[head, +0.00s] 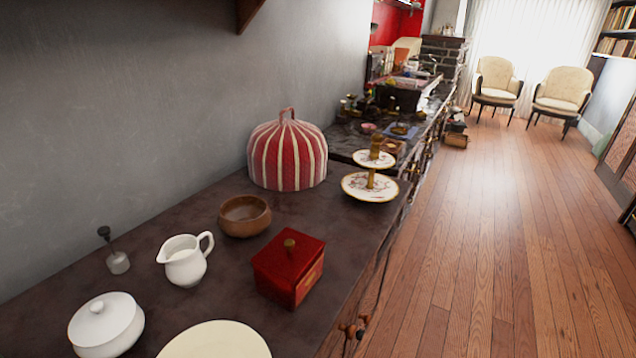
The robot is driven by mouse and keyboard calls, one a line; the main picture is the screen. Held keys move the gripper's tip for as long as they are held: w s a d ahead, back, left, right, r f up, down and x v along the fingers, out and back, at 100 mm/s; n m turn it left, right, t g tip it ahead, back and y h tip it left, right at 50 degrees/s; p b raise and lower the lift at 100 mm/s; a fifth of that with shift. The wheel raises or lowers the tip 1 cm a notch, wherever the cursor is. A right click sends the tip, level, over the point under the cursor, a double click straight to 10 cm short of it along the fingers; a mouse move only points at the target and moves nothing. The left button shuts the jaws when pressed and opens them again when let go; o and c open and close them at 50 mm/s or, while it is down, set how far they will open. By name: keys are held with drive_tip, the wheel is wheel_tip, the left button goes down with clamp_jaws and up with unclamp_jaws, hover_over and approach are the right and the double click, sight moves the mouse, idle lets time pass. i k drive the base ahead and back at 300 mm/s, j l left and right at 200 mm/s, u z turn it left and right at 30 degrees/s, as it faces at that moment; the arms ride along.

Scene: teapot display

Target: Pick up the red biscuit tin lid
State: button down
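The red biscuit tin is a square red box (289,283) on the dark counter, near the middle of the head view. Its red lid (289,257) sits on top and has a small brass-coloured knob (290,245) at its centre. The lid appears closed on the box. My gripper does not show in the head view, so its state and its distance from the lid cannot be seen.
On the dark counter (340,235), a white jug (184,262) and wooden bowl (244,216) stand left of the tin. A striped cosy (287,155) and tiered stand (369,187) are behind. A cream plate (215,343) lies in front. Wooden floor (490,230) is open at right.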

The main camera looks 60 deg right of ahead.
sight(288, 256)
drive_tip(key=k+l+z, duration=0.15)
drive_tip(key=k+z, duration=0.25)
drive_tip(key=k+l+z, duration=0.2)
drive_tip(key=z, duration=0.2)
